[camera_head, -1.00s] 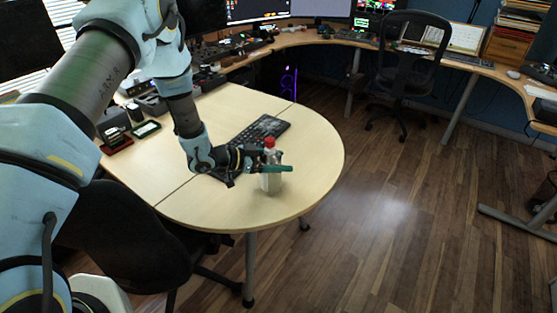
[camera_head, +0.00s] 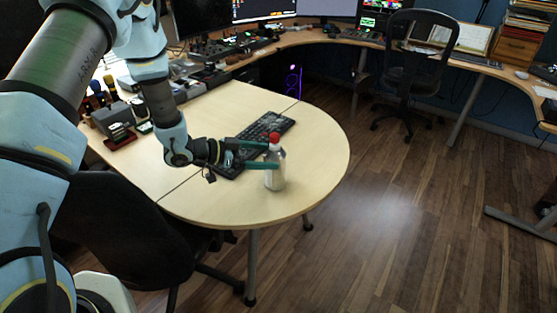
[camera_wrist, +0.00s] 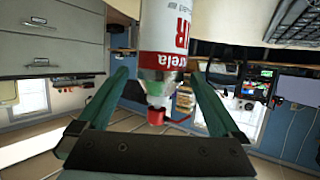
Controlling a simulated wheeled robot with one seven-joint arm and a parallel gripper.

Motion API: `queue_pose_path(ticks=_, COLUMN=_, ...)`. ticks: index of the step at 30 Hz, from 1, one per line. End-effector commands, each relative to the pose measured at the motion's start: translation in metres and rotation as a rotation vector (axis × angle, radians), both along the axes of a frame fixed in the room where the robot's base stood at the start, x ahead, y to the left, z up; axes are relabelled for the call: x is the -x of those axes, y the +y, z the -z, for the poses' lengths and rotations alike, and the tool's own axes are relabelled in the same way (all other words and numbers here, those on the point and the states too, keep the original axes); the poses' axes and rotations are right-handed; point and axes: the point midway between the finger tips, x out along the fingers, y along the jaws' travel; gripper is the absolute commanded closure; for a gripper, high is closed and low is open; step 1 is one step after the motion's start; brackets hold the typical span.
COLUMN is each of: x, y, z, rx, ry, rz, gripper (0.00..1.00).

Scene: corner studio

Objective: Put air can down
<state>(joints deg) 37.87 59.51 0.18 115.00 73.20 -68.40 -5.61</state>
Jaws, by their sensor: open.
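The air can (camera_head: 275,176) is a whitish bottle-like can with a red cap. It stands upright on the light wooden table (camera_head: 225,205), near its rounded right end. In the wrist view the can (camera_wrist: 164,40) appears upside down, with red lettering and its cap low in the picture. My gripper (camera_head: 273,155) reaches in from the left at the height of the can's upper part. Its two green fingers are spread apart, with gaps to the can on both sides in the wrist view (camera_wrist: 160,75). The can lies between or just past the fingertips.
A black keyboard (camera_head: 257,140) lies on the table behind my gripper. Small items (camera_head: 118,122) stand at the table's left back. A dark chair (camera_head: 125,225) is at the near left edge. Bare tabletop surrounds the can; open floor lies to the right.

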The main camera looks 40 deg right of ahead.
Motion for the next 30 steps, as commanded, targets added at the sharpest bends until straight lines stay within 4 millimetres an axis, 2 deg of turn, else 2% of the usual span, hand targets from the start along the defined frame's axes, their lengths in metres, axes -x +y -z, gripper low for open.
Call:
queue_pose_path(ticks=4, x=-0.010, y=0.026, z=-0.008, rx=0.000, ry=-0.001, rz=-0.004, gripper=0.00)
queue_pose_path(ticks=10, x=-0.017, y=0.047, z=-0.018, rx=0.001, ry=-0.001, rz=-0.001, gripper=0.00)
queue_pose_path(ticks=30, x=-0.018, y=0.051, z=-0.024, rx=0.000, ry=0.000, rz=0.001, gripper=0.00)
